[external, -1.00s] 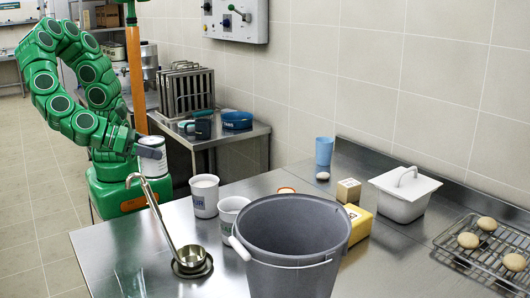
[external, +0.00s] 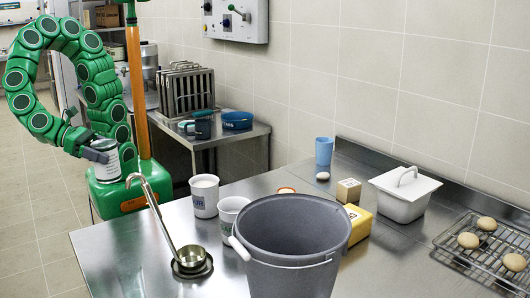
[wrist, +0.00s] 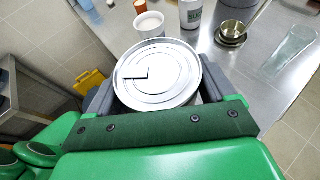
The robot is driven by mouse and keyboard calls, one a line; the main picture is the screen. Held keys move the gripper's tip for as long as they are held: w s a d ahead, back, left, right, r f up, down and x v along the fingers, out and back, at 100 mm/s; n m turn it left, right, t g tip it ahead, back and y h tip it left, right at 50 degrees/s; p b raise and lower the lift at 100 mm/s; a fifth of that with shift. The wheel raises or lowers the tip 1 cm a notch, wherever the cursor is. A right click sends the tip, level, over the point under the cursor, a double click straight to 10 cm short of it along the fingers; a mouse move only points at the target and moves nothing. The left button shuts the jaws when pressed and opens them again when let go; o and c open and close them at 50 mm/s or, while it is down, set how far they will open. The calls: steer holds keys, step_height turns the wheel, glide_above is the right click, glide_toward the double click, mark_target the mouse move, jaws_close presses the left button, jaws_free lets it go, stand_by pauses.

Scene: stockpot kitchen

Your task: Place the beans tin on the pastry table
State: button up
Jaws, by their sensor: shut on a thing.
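A tin (external: 106,168) with a pale label and a silver rim is held upright in my gripper (external: 102,153), beside my green base in the external view. In the wrist view the round metal lid of the tin (wrist: 158,72) sits between the two grey fingers of my gripper (wrist: 155,92), which are shut on its sides. The label cannot be read. A large steel table (external: 110,252) fills the foreground, and a smaller steel table (external: 235,134) stands behind by the wall. Nothing marks which is the pastry table. The tin is clear of both.
On the large table stand a ladle (external: 160,225), two white cups, a grey bucket (external: 292,245), a yellow box (external: 357,222), a blue cup (external: 324,151), a lidded white container (external: 404,195) and a rack (external: 490,250) with buns. The smaller table holds a slatted rack (external: 187,90) and blue pans.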

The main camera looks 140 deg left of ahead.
steer(key=shift+s+d, duration=0.3)
steer(key=shift+d, duration=0.1)
steer(key=shift+w+d+f, duration=0.6)
steer(key=shift+w+f, duration=1.55)
steer(key=shift+w, duration=0.1)
steer(key=shift+w+d+f, duration=0.65)
steer(key=shift+w+f, duration=1.55)
steer(key=shift+w, duration=0.05)
steer(key=shift+w+d+f, duration=0.6)
steer(key=shift+w+f, duration=1.55)
steer(key=shift+w, duration=0.1)
steer(key=shift+f, duration=0.1)
steer(key=o, duration=1.3)
steer(key=shift+c, duration=0.2)
